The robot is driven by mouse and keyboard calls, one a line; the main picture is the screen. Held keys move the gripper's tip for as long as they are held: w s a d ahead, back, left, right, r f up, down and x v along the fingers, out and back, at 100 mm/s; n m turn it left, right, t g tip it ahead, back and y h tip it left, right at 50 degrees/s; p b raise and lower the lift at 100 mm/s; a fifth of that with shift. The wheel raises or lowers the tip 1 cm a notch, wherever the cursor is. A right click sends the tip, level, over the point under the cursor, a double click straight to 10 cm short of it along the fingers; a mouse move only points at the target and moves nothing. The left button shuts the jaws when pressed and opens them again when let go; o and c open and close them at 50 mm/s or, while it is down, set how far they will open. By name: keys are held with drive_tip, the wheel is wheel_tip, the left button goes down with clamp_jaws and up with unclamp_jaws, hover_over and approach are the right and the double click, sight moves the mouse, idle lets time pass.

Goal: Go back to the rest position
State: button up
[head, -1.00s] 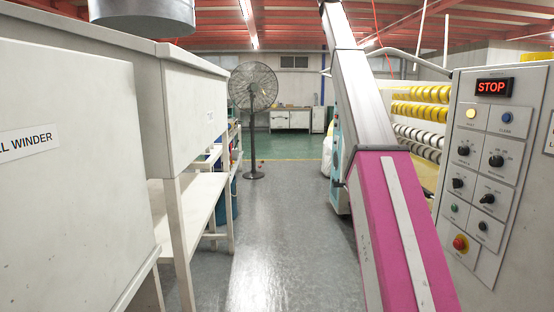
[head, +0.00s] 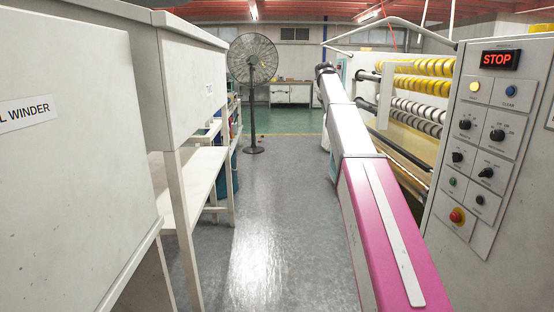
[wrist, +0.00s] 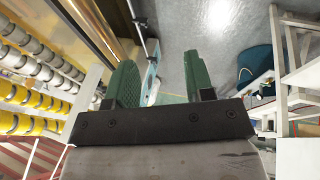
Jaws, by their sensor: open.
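My gripper (wrist: 160,78) shows in the wrist view with its two green fingers spread apart and nothing between them. Behind the gap are the grey floor and part of a blue-white machine frame. In the head view my magenta and grey arm (head: 385,225) reaches forward along the right side of the aisle, up to a dark joint. I cannot make out the gripper there.
The machine with yellow and white tape rolls (head: 420,68) stands close right of my arm. Its control panel (head: 487,150) reads STOP. White cabinets (head: 70,140) and a shelf (head: 205,170) line the left. A fan (head: 252,60) stands ahead; the aisle floor (head: 270,200) is clear.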

drive_tip(key=s+a+f+g+y, duration=0.1)
drive_tip(key=s+f, duration=0.6)
drive_tip(key=f, duration=0.5)
drive_tip(key=s+a+f, duration=0.1)
drive_tip(key=s+f, duration=0.5)
drive_tip(key=f, duration=0.5)
drive_tip(key=s+a+f+g+y, duration=0.1)
drive_tip(key=s+f, duration=0.6)
drive_tip(key=f, duration=0.5)
drive_tip(key=s+a+f, duration=0.1)
drive_tip(key=s+f, duration=0.8)
drive_tip(key=s, duration=0.4)
drive_tip(key=s+a+f+m+g+y, duration=0.1)
drive_tip(key=s+f, duration=0.8)
drive_tip(key=s, duration=0.4)
drive_tip(key=shift+a+f+m, duration=0.3)
drive_tip(key=shift+a+f, duration=0.05)
drive_tip(key=shift+f, duration=0.05)
